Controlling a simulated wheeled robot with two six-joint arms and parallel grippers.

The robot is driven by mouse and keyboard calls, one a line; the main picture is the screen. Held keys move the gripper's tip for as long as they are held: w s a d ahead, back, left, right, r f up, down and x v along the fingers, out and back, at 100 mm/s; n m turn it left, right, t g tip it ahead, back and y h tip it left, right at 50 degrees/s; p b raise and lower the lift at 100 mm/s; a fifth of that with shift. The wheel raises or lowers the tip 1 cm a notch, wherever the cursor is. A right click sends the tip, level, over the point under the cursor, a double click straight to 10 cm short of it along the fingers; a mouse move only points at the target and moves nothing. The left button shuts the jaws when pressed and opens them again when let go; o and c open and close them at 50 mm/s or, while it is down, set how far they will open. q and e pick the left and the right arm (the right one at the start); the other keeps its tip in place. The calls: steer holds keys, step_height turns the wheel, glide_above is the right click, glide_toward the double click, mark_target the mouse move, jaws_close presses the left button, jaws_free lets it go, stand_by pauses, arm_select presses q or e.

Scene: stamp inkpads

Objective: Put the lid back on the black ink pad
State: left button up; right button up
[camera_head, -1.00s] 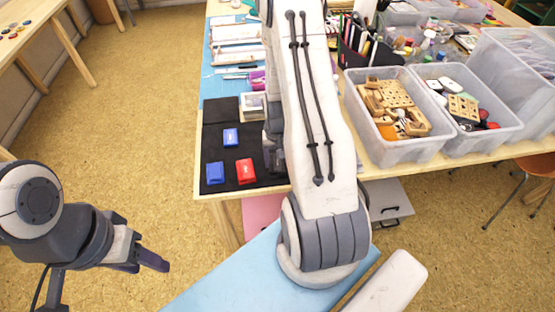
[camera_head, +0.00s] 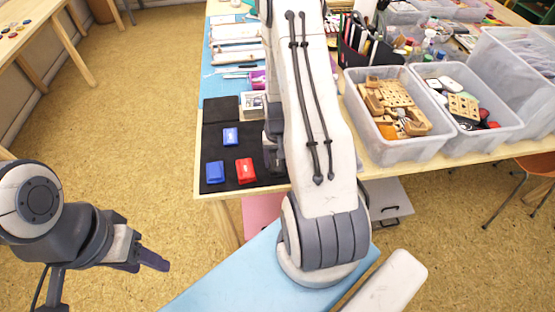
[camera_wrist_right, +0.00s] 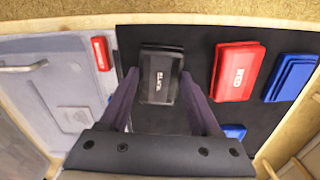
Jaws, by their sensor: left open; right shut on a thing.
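My right gripper (camera_wrist_right: 160,76) is shut on a black ink pad lid (camera_wrist_right: 161,62) with a white BLACK label, one purple finger on each side. It is at the black mat (camera_wrist_right: 205,45), beside the red ink pad (camera_wrist_right: 236,70). Whether a black pad base lies under the lid, and whether they touch, I cannot tell. In the head view my right arm hides the lid and fingertips. My left gripper (camera_head: 150,262) is open and empty over the floor, away from the table.
Clear bins (camera_head: 400,150) stand on the table's right.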

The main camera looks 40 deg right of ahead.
steer(key=o, duration=1.4)
steer(key=shift+r, duration=0.1)
steer(key=shift+r+p, duration=3.05)
steer(key=shift+r, duration=0.4)
jaws_close()
